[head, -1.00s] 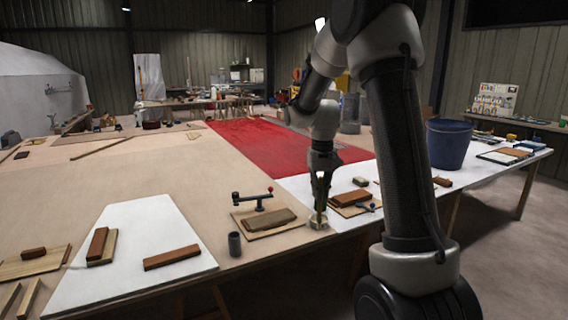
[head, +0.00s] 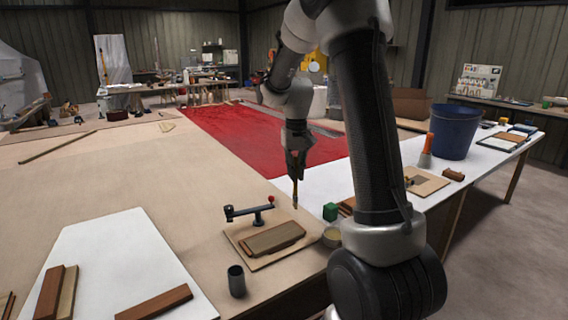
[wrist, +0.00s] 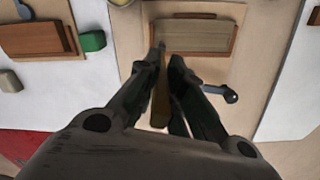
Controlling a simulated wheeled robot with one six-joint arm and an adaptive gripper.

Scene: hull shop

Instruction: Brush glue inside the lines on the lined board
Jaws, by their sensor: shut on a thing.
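My gripper (head: 296,165) is shut on a brush (head: 295,190) with a wooden handle, hanging upright with its lower end above the bench. In the wrist view the brush (wrist: 160,105) runs between the fingers (wrist: 172,75). Below is a tan board (head: 262,262) bearing a brown wood piece (head: 275,238). This board (wrist: 225,72) and its wood piece (wrist: 195,35) also show in the wrist view. I cannot make out lines on it. A round glue pot (head: 332,237) stands right of the board, partly behind my arm; its edge (wrist: 121,2) shows in the wrist view.
A black clamp with a red knob (head: 255,213) stands at the board's far edge. A dark cup (head: 236,281) is in front. A green block (head: 330,211) sits by the pot.

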